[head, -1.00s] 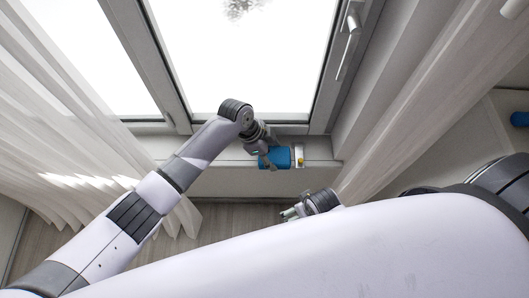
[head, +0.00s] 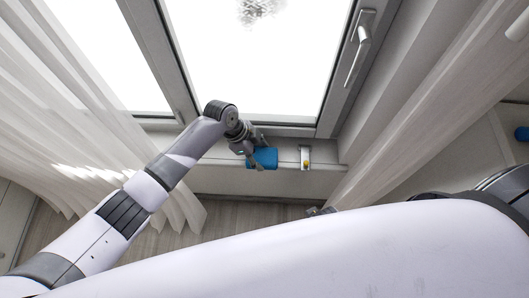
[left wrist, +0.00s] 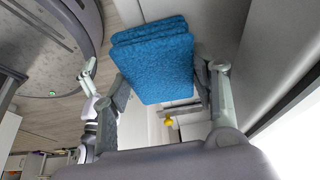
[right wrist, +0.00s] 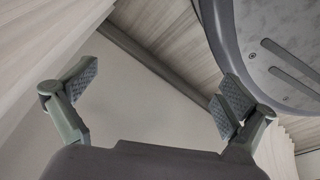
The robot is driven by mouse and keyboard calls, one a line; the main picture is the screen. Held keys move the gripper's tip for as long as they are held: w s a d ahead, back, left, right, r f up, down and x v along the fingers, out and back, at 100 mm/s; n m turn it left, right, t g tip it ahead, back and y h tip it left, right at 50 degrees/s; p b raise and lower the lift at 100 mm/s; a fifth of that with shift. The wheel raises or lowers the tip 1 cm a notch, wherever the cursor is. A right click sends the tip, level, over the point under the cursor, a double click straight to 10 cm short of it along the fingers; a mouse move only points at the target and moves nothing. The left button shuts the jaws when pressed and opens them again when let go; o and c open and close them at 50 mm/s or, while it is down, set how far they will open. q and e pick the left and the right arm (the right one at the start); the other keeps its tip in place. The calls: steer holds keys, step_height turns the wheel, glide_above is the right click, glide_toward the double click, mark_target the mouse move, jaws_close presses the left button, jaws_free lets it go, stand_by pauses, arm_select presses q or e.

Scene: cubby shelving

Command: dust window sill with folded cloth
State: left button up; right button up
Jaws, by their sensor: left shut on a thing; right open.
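The blue folded cloth (head: 265,158) is at the window sill (head: 328,154), near the sill's front edge. My left gripper (head: 256,158) is shut on it, and the left wrist view shows the cloth's folded layers (left wrist: 155,62) between the two fingers. Whether the cloth's underside touches the sill cannot be told. My right gripper (right wrist: 155,95) is open and empty in the right wrist view. In the head view only a bit of it (head: 318,211) shows in front of the sill, the rest hidden behind my arm.
A small white item with a yellow part (head: 305,158) stands on the sill right of the cloth, with a gap between. Sheer curtains hang left (head: 75,120) and right (head: 425,115). The window frame (head: 295,131) borders the sill behind.

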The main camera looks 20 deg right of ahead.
arm_select(q)
steer(key=shift+w+a, duration=0.2)
steer(key=shift+a, duration=0.45)
steer(key=shift+w+a, duration=0.15)
steer(key=shift+a, duration=0.45)
arm_select(e)
steer(key=shift+s+d+f, duration=0.1)
steer(key=shift+s+f, duration=0.4)
steer(key=shift+s, duration=0.05)
arm_select(q)
steer(key=shift+w+a+p, duration=0.15)
steer(key=shift+a+p, duration=0.05)
steer(key=shift+a, duration=0.3)
steer(key=shift+w+a+p, duration=0.15)
steer(key=shift+a, duration=0.35)
steer(key=shift+w+a, duration=0.25)
steer(key=shift+a, duration=0.6)
steer(key=shift+w+a, duration=0.2)
steer(key=shift+a, duration=0.45)
steer(key=shift+w+a, duration=0.25)
steer(key=shift+a, duration=0.35)
steer(key=shift+w+a, duration=0.2)
steer(key=shift+a, duration=0.45)
steer(key=shift+f, duration=0.1)
arm_select(e)
steer(key=shift+s+f, duration=0.55)
steer(key=shift+f, duration=0.15)
steer(key=shift+s, duration=0.1)
